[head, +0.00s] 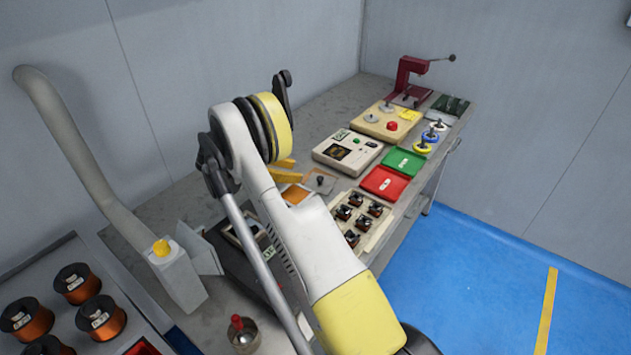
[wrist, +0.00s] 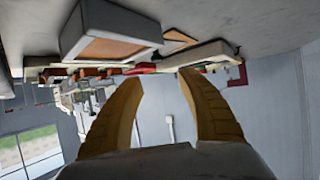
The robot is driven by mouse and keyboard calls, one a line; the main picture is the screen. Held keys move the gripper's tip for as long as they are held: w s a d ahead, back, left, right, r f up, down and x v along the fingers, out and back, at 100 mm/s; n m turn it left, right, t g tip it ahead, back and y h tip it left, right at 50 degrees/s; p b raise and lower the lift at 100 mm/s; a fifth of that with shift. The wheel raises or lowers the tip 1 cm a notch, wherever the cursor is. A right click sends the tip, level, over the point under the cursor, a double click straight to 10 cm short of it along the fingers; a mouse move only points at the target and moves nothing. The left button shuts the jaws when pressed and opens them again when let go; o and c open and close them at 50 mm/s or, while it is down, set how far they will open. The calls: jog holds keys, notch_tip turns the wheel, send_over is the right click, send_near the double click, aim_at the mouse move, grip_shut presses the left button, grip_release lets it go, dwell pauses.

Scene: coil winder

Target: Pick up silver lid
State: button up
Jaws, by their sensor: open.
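No plainly silver lid can be told apart. A small tray with a dark knob (head: 320,181) lies on the bench beyond my arm. My gripper (wrist: 160,80) is open in the wrist view, with two curved yellow fingers apart and nothing between them. In the head view its yellow fingers (head: 285,175) show partly behind my arm, over the bench near that tray. My arm hides part of the bench.
The grey bench (head: 320,120) holds a beige meter (head: 347,152), red tray (head: 382,182), green tray (head: 404,162), parts tray (head: 375,241) and maroon press (head: 405,75). Copper spools (head: 100,318) stand at left, near a duct (head: 75,150). Blue floor (head: 500,270) is clear at right.

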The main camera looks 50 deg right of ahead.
aim_at(318, 178)
jog(key=b+x, duration=0.1)
jog(key=x, duration=0.4)
jog(key=shift+s+f, duration=0.1)
jog(key=b+x, duration=0.1)
jog(key=x, duration=0.1)
jog(key=b+x, duration=0.2)
jog(key=x, duration=0.1)
jog(key=shift+a+f, duration=0.15)
jog(key=shift+f, duration=0.2)
grip_shut()
